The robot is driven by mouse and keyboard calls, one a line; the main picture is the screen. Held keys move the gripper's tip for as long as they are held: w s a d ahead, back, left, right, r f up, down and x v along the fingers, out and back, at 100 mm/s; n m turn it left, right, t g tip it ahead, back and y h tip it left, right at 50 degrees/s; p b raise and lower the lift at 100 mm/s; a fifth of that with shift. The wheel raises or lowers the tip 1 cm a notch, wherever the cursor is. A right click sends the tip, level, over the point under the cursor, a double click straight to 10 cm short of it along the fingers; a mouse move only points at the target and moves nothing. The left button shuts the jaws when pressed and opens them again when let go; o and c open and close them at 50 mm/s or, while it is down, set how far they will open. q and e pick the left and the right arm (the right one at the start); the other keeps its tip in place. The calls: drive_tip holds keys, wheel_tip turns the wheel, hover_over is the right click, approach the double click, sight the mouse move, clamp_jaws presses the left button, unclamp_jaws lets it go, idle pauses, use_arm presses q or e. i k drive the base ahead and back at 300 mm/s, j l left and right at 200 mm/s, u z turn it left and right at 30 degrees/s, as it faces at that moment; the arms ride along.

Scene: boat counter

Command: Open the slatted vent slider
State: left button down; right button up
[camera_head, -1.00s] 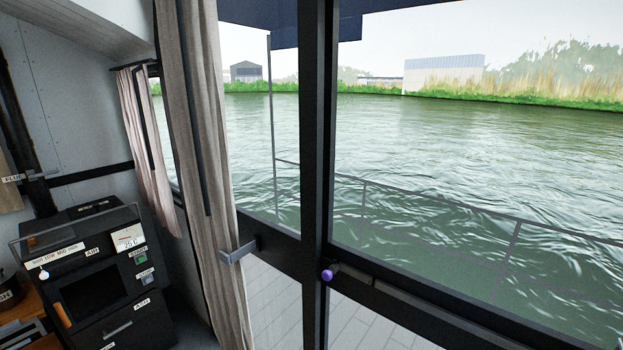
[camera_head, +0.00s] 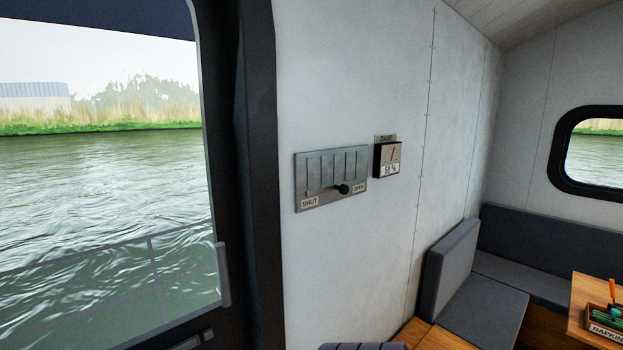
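The slatted vent slider (camera_head: 331,168) is a grey metal plate on the white wall, with several upright slats. Its black knob (camera_head: 341,189) sits low on the plate, right of the middle. A SHUT label (camera_head: 310,202) is at the lower left and an OPEN label (camera_head: 359,188) at the lower right. The knob is nearer the OPEN label. Neither of my grippers shows in the view, and nothing touches the knob.
A small DAMP gauge (camera_head: 388,159) hangs right of the vent. A dark door frame (camera_head: 258,180) stands to the left. A grey bench (camera_head: 490,290) and a wooden table (camera_head: 580,318) with a napkin holder are at lower right. The wall around the vent is clear.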

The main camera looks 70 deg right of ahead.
sight(341, 188)
drive_tip(key=z, duration=2.6)
